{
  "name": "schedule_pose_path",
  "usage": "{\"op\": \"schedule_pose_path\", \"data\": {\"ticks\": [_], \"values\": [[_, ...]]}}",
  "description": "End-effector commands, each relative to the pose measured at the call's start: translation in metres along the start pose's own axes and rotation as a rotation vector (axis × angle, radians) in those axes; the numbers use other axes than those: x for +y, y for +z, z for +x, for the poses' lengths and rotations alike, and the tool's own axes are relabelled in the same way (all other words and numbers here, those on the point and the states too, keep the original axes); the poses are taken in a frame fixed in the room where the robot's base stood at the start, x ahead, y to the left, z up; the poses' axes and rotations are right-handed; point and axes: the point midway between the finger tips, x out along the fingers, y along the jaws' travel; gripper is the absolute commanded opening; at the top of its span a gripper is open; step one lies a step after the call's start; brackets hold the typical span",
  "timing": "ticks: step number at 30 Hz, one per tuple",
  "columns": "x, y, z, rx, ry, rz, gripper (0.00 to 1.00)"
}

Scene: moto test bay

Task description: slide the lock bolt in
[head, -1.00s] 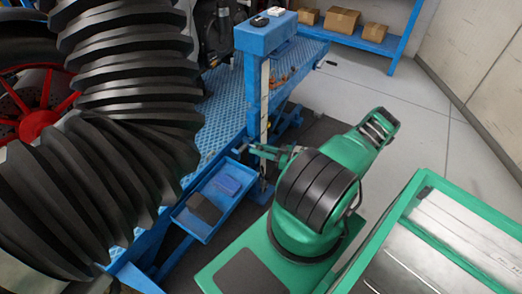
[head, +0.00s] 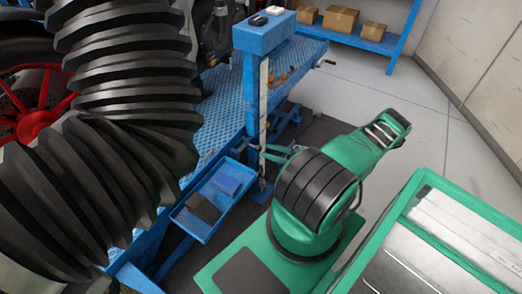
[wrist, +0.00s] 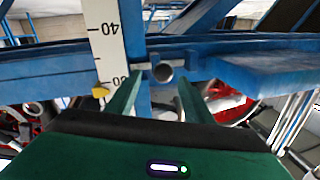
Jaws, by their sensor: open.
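The lock bolt shows in the wrist view as a grey round rod end (wrist: 163,73) at a blue bracket on the lift post. My gripper (wrist: 160,82) is open, with one green finger on each side of the rod end in the picture. I cannot tell whether the fingers touch it. In the head view my gripper (head: 275,153) is beside the blue post (head: 254,90), at its lower part. The bolt is too small to make out there. How far the bolt sticks out is not clear.
A white scale (wrist: 104,40) with a yellow pointer (wrist: 100,91) runs up the post. A blue tray (head: 190,222) with dark items is left of my arm. The grey floor (head: 425,90) behind is clear.

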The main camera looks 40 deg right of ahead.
Motion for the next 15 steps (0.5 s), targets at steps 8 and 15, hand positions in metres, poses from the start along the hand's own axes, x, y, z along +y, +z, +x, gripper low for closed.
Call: {"op": "schedule_pose_path", "data": {"ticks": [8,15], "values": [[0.001,0.000,-0.038,0.001,0.002,-0.002,0.47],[0.001,0.000,-0.045,0.000,0.001,-0.001,0.47]]}}
